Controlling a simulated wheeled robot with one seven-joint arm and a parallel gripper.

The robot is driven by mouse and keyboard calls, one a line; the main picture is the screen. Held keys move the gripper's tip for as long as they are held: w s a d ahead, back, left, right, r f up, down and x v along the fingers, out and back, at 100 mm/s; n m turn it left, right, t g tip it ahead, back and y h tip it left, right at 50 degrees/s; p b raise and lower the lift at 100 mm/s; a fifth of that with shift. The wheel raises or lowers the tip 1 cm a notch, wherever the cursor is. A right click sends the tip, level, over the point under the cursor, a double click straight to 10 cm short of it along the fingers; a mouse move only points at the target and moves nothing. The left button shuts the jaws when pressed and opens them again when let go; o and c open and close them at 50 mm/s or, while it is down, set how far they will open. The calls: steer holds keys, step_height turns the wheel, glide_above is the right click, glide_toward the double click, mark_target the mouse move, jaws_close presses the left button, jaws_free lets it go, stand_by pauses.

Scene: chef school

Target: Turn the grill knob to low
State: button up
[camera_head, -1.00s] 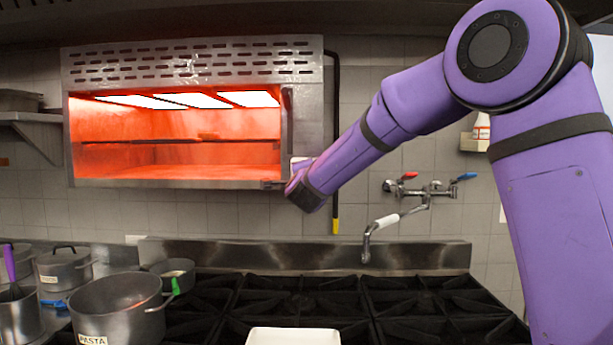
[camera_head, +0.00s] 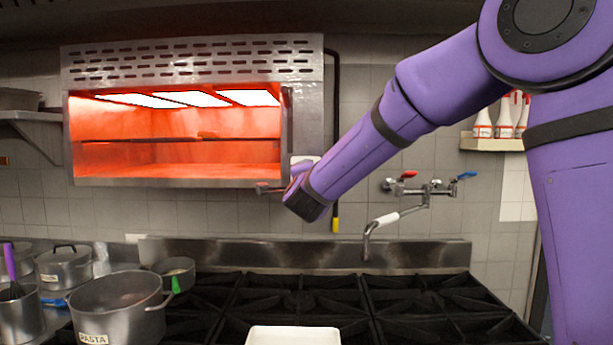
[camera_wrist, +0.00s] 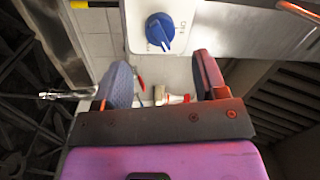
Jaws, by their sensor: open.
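The grill (camera_head: 190,62) hangs on the wall at the upper left, its inside glowing orange-red. Its blue knob (camera_wrist: 160,31) shows in the wrist view on a white plate (camera_wrist: 183,14) with dark lettering. In the head view my arm hides the knob, and only a bit of the plate shows. My gripper (camera_wrist: 162,78) is open and empty. The knob lies ahead of the gap between the two fingers and seems apart from them. In the head view the gripper (camera_head: 268,188) is at the grill's lower right corner, and its fingers are hard to make out.
A black stove top (camera_head: 300,300) lies below, with a white tray (camera_head: 292,336) at its front. Pots (camera_head: 118,305) stand at the left. A wall tap (camera_head: 385,222) is right of my wrist. A dark pipe with a yellow end (camera_head: 335,215) hangs beside the grill.

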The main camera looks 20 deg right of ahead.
steer(key=shift+v, duration=2.4)
